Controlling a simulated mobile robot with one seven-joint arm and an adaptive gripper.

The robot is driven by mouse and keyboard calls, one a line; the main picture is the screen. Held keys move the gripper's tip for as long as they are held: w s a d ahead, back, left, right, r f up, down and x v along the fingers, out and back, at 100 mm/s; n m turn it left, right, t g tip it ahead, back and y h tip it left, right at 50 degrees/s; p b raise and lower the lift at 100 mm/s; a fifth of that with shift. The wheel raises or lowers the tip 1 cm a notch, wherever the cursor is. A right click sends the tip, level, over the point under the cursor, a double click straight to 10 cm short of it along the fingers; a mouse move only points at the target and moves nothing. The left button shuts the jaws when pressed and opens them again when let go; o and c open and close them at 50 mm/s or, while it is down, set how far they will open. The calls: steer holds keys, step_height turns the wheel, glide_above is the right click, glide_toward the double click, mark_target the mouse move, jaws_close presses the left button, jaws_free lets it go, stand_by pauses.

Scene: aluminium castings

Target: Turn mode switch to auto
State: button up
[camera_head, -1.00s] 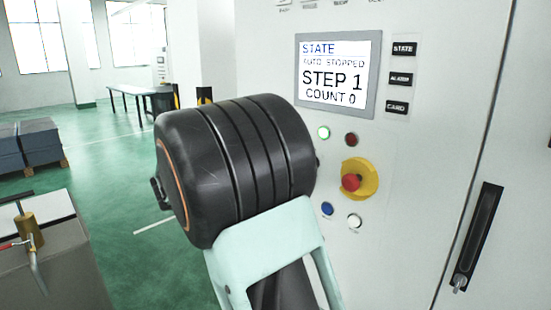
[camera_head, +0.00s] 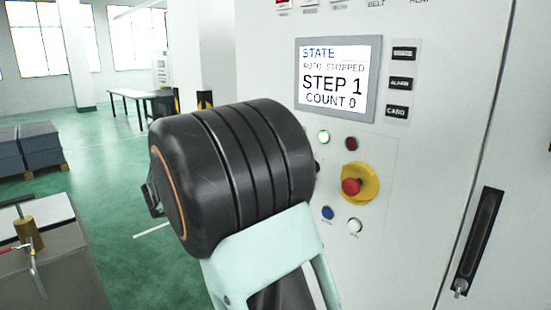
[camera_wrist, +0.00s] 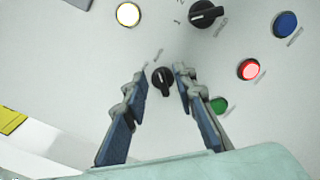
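In the wrist view a small black rotary switch (camera_wrist: 162,82) sits on the pale panel, its white pointer mark near the top. My gripper (camera_wrist: 160,74) is open, with one finger on each side of this switch in the picture. Gaps show between the switch and both fingers; I cannot tell how near the tips are to the panel. A larger black rotary switch (camera_wrist: 206,14) lies above and to the right. The labels are too blurred to tell which is the mode switch. In the head view my arm hides both switches and the gripper.
The cabinet screen (camera_head: 335,78) reads "AUTO STOPPED", "STEP 1", "COUNT 0". A red emergency button (camera_head: 351,187) stands out on its yellow base. Around the fingers are a lit white button (camera_wrist: 128,14), a red one (camera_wrist: 248,69), a green one (camera_wrist: 218,105) and a blue one (camera_wrist: 286,24).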

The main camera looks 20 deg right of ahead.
steer(key=v, duration=1)
steer(key=shift+a, duration=0.2)
steer(key=shift+s+r, duration=0.1)
